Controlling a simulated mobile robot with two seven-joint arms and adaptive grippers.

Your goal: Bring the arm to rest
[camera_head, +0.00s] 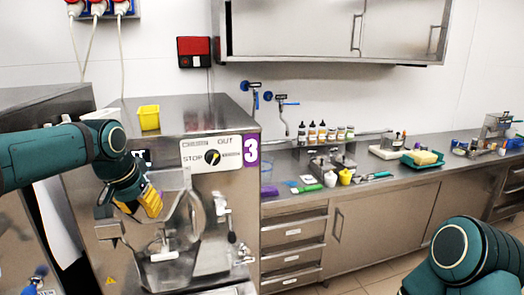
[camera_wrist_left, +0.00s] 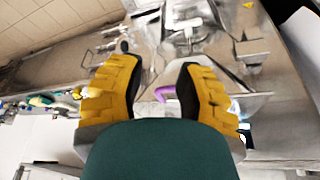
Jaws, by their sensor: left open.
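My left arm (camera_head: 70,150) reaches in from the left in the head view, in front of the batch freezer (camera_head: 220,170) marked 3. My left gripper (camera_head: 146,205) points down beside the freezer's front hopper (camera_head: 172,184). In the left wrist view its two yellow fingers (camera_wrist_left: 158,80) stand wide apart with nothing held between them. A purple part (camera_wrist_left: 164,92) shows beyond the fingers; I cannot tell whether it is touched. My right arm (camera_head: 466,257) shows at the lower right of the head view, and its gripper is out of view.
A yellow container (camera_head: 148,117) stands on the freezer's top. A steel counter (camera_head: 285,188) at right holds bottles, a green tray (camera_head: 421,161) and small tools. A steel wall cabinet (camera_head: 290,30) hangs above. Another steel machine (camera_head: 40,105) stands at left. Floor shows at the lower right.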

